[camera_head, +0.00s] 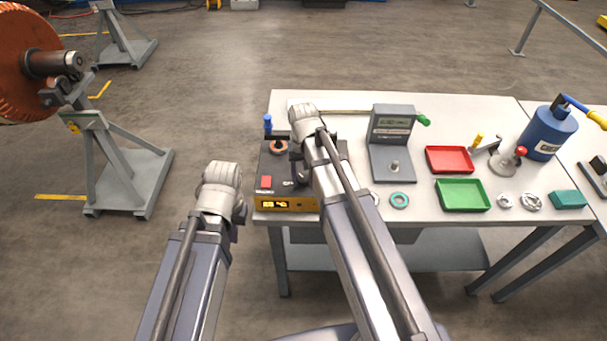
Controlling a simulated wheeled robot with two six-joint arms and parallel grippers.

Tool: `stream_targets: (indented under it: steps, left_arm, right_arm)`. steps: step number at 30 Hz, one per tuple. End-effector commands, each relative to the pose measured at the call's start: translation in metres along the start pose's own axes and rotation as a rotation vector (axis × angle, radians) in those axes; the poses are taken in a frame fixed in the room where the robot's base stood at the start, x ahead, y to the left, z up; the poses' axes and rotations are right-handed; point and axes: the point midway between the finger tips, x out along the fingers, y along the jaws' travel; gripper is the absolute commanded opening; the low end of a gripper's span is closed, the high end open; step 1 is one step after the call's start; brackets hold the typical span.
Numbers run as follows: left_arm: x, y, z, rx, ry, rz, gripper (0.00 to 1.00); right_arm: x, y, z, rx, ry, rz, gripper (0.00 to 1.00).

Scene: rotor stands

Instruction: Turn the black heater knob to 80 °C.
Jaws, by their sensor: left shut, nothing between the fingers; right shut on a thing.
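The heater (266,188) is a dark box with a yellow front panel at the left end of the table. Its small lit display (274,204) is too small to read surely. A red square (266,182) is on its top. My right gripper (299,177) is over the right part of the heater, shut on the black heater knob, which the gripper and arm mostly hide. The knob's pointer and scale cannot be read. My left gripper (239,212) is shut and empty, left of the heater, off the table's edge.
To the right are a grey gauge stand (392,125), a red tray (450,159), a green tray (463,195) and a blue canister (547,133).

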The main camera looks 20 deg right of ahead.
Motion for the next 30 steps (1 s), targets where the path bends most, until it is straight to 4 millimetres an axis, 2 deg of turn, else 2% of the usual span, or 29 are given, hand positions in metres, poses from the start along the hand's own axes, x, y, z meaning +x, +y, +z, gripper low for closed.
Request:
stream_targets:
  steps: [12,30]
  left_arm:
    - [0.0001,0.0000,0.0000,0.000,0.000,0.000,0.00]
    - [0.0001,0.0000,0.0000,0.000,0.000,0.000,0.00]
  right_arm:
    - [0.0001,-0.0003,0.0001,0.192,0.000,0.000,0.00]
    - [0.0001,-0.0003,0.0002,0.227,0.000,0.000,0.00]
